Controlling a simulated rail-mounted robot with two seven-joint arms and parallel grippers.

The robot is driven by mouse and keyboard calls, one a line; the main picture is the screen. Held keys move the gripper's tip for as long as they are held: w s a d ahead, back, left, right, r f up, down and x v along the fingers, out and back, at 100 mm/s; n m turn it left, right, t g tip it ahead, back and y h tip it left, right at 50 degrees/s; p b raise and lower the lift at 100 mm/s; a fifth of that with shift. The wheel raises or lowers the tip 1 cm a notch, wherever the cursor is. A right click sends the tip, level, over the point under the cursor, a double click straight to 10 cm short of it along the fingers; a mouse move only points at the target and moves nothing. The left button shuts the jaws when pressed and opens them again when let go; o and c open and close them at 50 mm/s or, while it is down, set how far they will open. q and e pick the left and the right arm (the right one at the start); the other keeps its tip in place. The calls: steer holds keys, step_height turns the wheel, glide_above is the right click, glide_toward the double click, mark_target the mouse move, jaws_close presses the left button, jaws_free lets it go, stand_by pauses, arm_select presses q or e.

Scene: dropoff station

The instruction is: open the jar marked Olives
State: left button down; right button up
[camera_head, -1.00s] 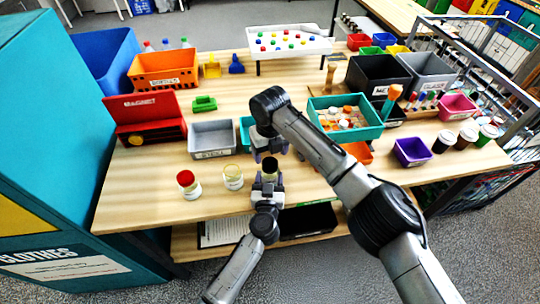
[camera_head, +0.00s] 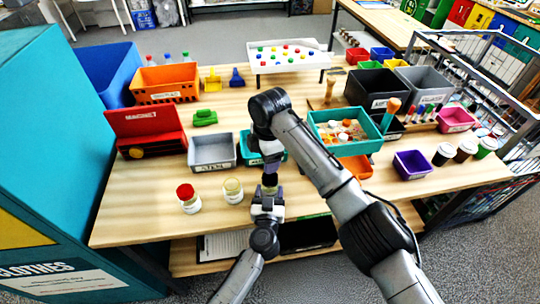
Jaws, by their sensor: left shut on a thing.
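A small jar (camera_head: 270,189) is upright at the table's front edge, in the fingers of my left gripper (camera_head: 268,198), which is shut on it. My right gripper (camera_head: 270,168) points down from above at the jar's top. The jar's lid is mostly hidden by it, and I cannot tell whether its fingers grip the lid. A jar with a red lid (camera_head: 188,198) and a jar with a pale yellow lid (camera_head: 233,190) stand to the left. Their labels, and the held jar's, are too small to read, so I cannot tell which says Olives.
A grey bin (camera_head: 212,165) and a teal bin (camera_head: 245,150) stand behind the jars. A teal tray of caps (camera_head: 372,143) and a purple bin (camera_head: 412,166) are to the right. Several dark-lidded jars (camera_head: 465,150) stand at far right. The wood table (camera_head: 130,205) is bare at front left.

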mark_target(270, 176)
steer(key=m, duration=0.6)
steer(key=shift+d, duration=0.3)
steer(key=m, duration=0.6)
steer(key=shift+d, duration=0.15)
steer(key=m, duration=0.6)
steer(key=shift+d+h, duration=0.15)
steer(key=shift+h, duration=0.15)
steer(key=m, duration=0.7)
steer(key=shift+s, duration=0.1)
steer(key=shift+f+m, duration=0.25)
steer(key=shift+m, duration=0.05)
steer(key=shift+f, duration=3.7)
steer(key=shift+c, duration=0.4)
